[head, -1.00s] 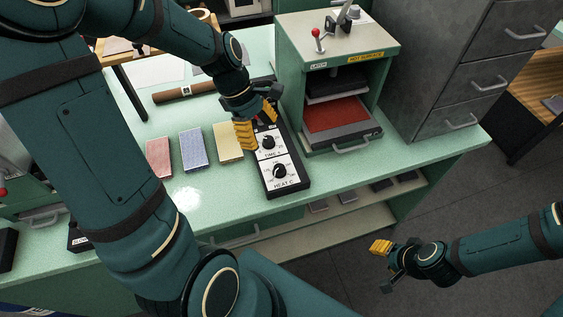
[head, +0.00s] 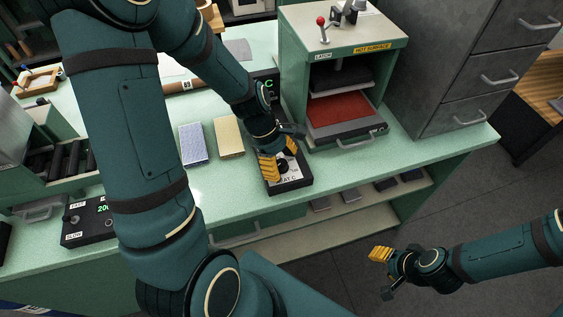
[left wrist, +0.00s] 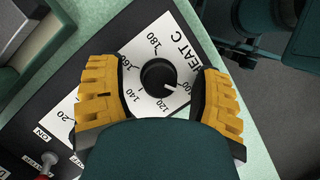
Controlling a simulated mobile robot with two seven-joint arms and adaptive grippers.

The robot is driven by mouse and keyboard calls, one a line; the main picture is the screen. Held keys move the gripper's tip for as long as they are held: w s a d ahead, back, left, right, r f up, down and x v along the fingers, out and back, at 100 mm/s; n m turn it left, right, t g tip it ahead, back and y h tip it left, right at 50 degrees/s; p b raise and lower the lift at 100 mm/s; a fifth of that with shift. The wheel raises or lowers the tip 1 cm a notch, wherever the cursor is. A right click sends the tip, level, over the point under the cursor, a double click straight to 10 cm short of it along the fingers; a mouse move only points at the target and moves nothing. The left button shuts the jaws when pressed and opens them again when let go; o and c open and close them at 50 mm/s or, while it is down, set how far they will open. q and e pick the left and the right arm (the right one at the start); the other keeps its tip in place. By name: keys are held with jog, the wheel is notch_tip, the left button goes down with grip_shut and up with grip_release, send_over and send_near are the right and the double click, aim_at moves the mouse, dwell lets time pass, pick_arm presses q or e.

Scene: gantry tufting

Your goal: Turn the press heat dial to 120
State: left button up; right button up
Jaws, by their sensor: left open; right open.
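The heat dial is a round black knob (left wrist: 158,75) on a white scale marked HEAT C in the left wrist view. Its white pointer mark faces toward 100, and 120 sits beside that on the scale. In the head view the knob is partly hidden by my left gripper. My left gripper (head: 280,158) is over the dial on the black control box (head: 292,187). Its yellow fingers stand open on either side of the knob, with gaps visible in the left wrist view (left wrist: 158,100). My right gripper (head: 383,273) is open and empty, off the bench front.
The green heat press (head: 368,45) with a red pad (head: 337,112) stands right of the box. A blue block (head: 193,144) and a yellow block (head: 229,137) lie left of it. A toggle switch (left wrist: 47,160) is on the same box.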

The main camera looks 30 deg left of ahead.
pick_arm(q)
grip_shut()
jog(key=shift+m, duration=0.3)
jog(key=m+g+p, duration=0.1)
jog(key=m, duration=0.1)
jog(key=shift+s+m+p, duration=0.1)
jog(key=shift+m+p, duration=0.2)
jog(key=shift+p, duration=0.1)
jog(key=m+g+p, duration=0.1)
jog(key=m, duration=0.1)
jog(key=shift+m, duration=0.3)
jog(key=m+g+y+p, duration=0.1)
jog(key=m, duration=0.1)
jog(key=shift+m, duration=0.3)
jog(key=shift+m+g+y+p, duration=0.45)
jog(key=shift+m+g, duration=0.15)
jog(key=shift+m, duration=1)
jog(key=shift+f+m, duration=0.1)
jog(key=shift+m, duration=0.2)
